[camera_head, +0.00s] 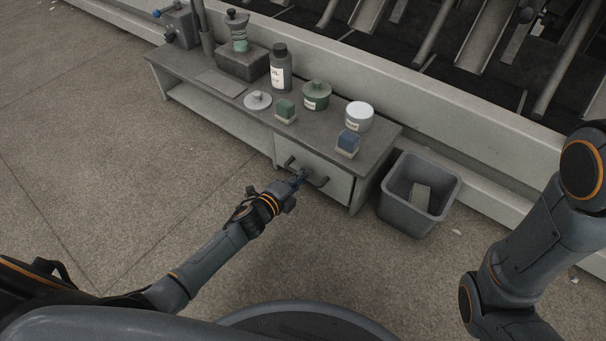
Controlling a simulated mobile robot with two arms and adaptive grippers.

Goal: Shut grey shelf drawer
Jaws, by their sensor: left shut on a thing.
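The grey shelf drawer (337,185) is at the right end of the low grey shelf unit (222,128), under its top. It has a pale front and a dark bar handle (321,181). Its front looks close to the unit's face; I cannot tell whether a small gap is left. My left gripper (303,176) reaches in from the lower left and is shut on the drawer handle. The gripper hides part of the handle. My right arm stands at the right edge, with its gripper out of view.
On the shelf top stand a dark labelled bottle (281,68), a green jar (316,95), a white-lidded tub (358,117), and green (285,110) and blue (348,142) blocks. A grey bin (417,194) stands right of the drawer. The floor in front is clear.

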